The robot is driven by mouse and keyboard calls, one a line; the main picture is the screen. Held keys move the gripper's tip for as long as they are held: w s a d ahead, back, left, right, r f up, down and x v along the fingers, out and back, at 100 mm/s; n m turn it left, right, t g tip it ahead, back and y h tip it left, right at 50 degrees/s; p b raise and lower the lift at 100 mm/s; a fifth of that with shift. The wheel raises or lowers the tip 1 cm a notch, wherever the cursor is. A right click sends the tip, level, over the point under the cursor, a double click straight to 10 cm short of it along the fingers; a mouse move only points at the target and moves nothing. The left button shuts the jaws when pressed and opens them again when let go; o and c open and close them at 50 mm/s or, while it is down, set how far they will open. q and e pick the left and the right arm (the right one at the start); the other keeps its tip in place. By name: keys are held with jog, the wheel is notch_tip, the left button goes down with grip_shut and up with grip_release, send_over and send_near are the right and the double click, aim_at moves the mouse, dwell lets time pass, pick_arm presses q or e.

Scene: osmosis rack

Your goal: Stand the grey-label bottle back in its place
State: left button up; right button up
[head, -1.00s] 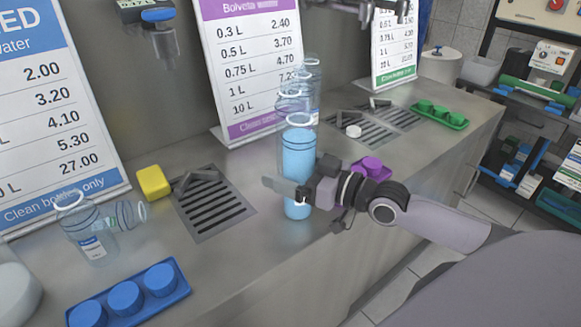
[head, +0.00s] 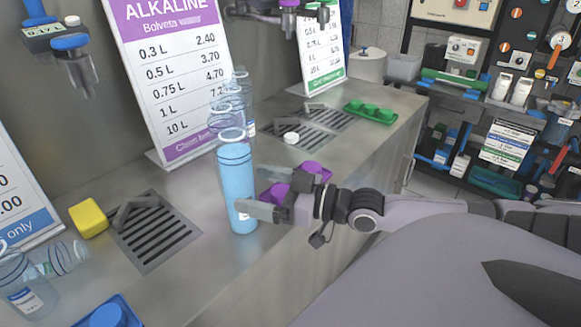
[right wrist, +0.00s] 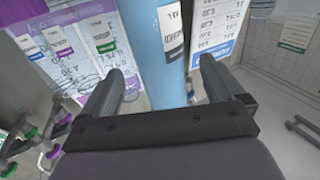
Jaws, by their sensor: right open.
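In the right wrist view the open fingers (right wrist: 163,85) lie on either side of the bottle, with gaps. Several clear bottles (head: 228,98) stand in a row behind it. My left gripper is not in view.
Purple caps (head: 275,193) sit behind my right gripper. A drain grate (head: 155,232), a yellow sponge (head: 88,218) and clear bottles (head: 25,290) are at left. A green cap tray (head: 370,112) is at the far right. The counter around the bottle's left side is clear.

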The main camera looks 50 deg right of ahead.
jog(key=shift+p+v, duration=0.3)
jog(key=shift+v, duration=1.05)
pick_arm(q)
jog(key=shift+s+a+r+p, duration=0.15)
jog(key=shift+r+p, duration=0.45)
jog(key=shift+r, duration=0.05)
pick_arm(e)
jog(key=shift+v, duration=1.45)
